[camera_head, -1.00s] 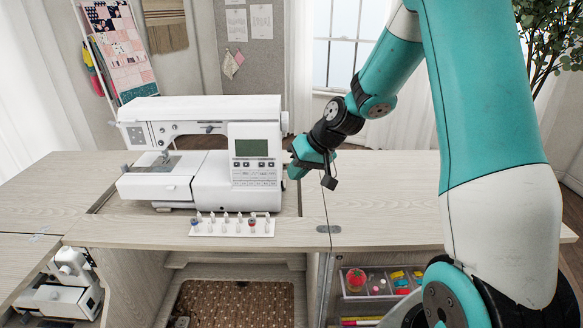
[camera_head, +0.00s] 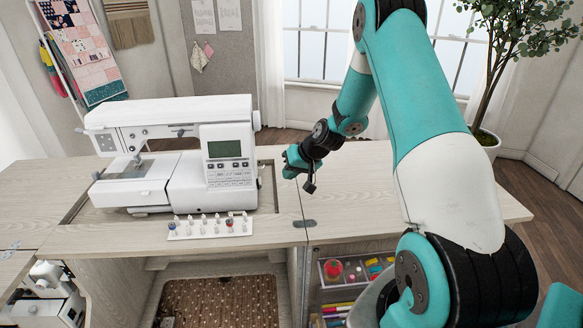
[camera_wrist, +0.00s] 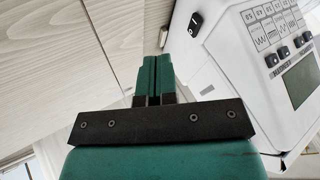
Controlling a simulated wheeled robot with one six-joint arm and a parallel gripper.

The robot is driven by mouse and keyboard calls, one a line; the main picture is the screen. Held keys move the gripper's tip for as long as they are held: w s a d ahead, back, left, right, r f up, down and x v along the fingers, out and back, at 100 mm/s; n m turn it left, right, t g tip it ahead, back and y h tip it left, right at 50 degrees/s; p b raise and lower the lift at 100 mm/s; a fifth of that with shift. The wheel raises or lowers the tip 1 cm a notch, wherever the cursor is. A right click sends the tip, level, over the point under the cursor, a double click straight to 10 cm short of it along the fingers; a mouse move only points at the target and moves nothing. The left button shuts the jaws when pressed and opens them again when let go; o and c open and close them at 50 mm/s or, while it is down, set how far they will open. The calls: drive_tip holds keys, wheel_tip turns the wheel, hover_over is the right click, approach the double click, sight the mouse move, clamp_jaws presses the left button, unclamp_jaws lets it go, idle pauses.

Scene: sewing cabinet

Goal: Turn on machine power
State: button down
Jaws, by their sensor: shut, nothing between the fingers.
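The white sewing machine (camera_head: 180,150) sits upright in the cabinet top, its screen (camera_head: 224,149) dark green with no lit display visible. In the wrist view its side panel (camera_wrist: 215,60) carries a black rocker power switch (camera_wrist: 196,22) with I and O marks. The switch is hidden in the head view. My teal gripper (camera_head: 290,163) hangs just right of the machine, apart from it. In the wrist view my gripper (camera_wrist: 153,62) is shut and empty. Its fingertips are below and left of the switch in the picture, not touching it.
The wooden cabinet top (camera_head: 370,200) is clear to the right. A potted plant (camera_head: 530,50) stands at the back right.

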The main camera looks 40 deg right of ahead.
drive_tip(key=x, duration=0.5)
drive_tip(key=shift+w+a+f+p, duration=0.15)
drive_tip(key=shift+f+p, duration=0.15)
drive_tip(key=shift+w+a+r+p, duration=0.2)
drive_tip(key=shift+w+a, duration=0.1)
drive_tip(key=shift+a, duration=0.25)
drive_tip(key=shift+w+a+r+p, duration=0.1)
drive_tip(key=shift+w+a+p, duration=0.15)
drive_tip(key=shift+a, duration=0.35)
drive_tip(key=shift+w+a+f, duration=0.15)
drive_tip(key=shift+w+a, duration=0.15)
drive_tip(key=shift+a, duration=0.25)
